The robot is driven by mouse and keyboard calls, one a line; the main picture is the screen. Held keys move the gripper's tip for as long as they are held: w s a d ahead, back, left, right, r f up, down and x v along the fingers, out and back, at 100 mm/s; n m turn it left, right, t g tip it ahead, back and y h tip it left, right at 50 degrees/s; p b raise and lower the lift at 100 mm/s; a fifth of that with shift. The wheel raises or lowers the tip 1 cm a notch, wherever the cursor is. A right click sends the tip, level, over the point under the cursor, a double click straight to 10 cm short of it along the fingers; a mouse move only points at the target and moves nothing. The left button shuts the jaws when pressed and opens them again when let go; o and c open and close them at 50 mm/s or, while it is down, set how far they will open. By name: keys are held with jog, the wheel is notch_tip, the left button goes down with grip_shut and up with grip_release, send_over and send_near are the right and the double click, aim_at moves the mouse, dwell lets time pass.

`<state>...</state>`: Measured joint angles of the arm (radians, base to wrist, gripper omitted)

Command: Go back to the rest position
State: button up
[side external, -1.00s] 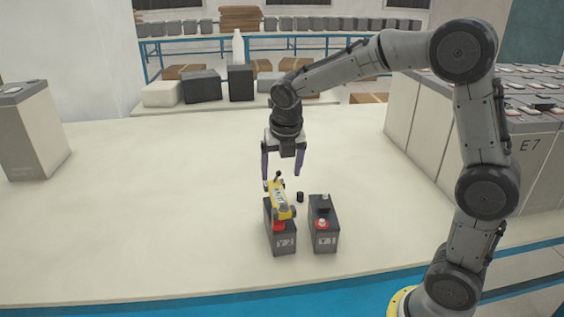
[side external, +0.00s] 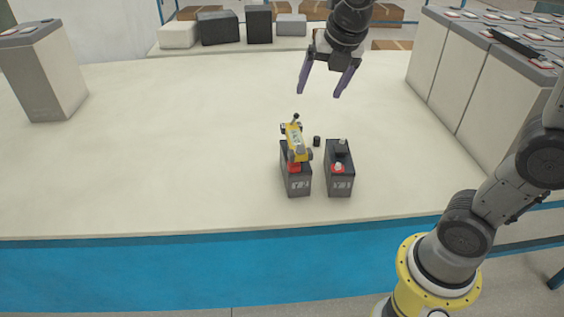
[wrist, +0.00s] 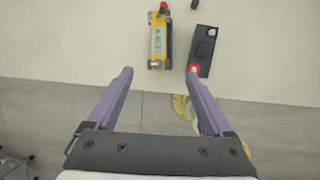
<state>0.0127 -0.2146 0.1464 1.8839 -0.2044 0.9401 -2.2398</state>
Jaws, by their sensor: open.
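My gripper (side external: 319,94) is open and empty, raised well above the table behind the two small batteries. In the wrist view its purple fingers (wrist: 160,72) stand wide apart with nothing between them. A yellow device (side external: 294,143) lies on top of the left dark battery (side external: 298,184), beside its red cap. The right dark battery (side external: 341,181) stands next to it, apart, with a red cap at its front. In the wrist view the yellow device (wrist: 158,38) hides most of the left battery, and the right battery (wrist: 204,48) shows beside it.
A small black cap (side external: 317,141) lies on the pale table (side external: 190,160) behind the batteries. A tall grey-white block (side external: 45,75) stands at the left. Large battery cells (side external: 470,85) stand at the right. Several boxes (side external: 219,28) line the back. The table's middle is clear.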

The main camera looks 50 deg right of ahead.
jog(key=s+a+f+m+y, duration=0.1)
jog(key=s+a+f+m, duration=0.1)
jog(key=s+m, duration=0.7)
jog(key=s+a+f+m+t+y, duration=0.1)
jog(key=s+a+f+m, duration=0.1)
jog(key=s+m, duration=0.7)
jog(key=f+m, duration=0.1)
jog(key=m, duration=0.7)
jog(key=shift+s+m, duration=0.25)
jog(key=shift+m, duration=0.05)
